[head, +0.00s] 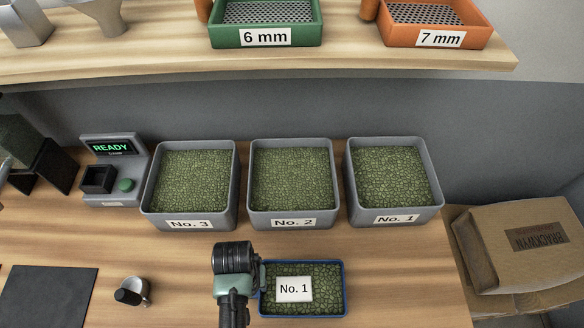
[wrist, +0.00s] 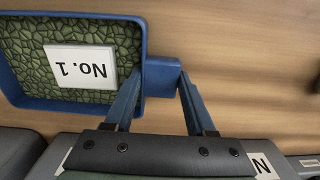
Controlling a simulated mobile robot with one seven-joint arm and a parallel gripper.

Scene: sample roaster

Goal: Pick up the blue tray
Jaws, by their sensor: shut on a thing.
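The blue tray (head: 345,291) lies on the wooden counter, filled with green beans, with a white "No. 1" card on top. In the wrist view the tray (wrist: 143,40) is at the upper left, and a blue tab sticks out from its side. My gripper (wrist: 161,73) has one finger on each side of this tab and is shut on it. In the head view my gripper (head: 262,274) is at the tray's left side. The tray looks level; I cannot tell whether it is clear of the counter.
Three grey bins of green beans, No. 3 (head: 147,190), No. 2 (head: 251,200) and No. 1 (head: 437,200), stand behind the tray. A cup (head: 141,288) and a dark mat (head: 48,297) are at left. A cardboard box (head: 500,260) is at right. A shelf (head: 350,62) overhangs the back.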

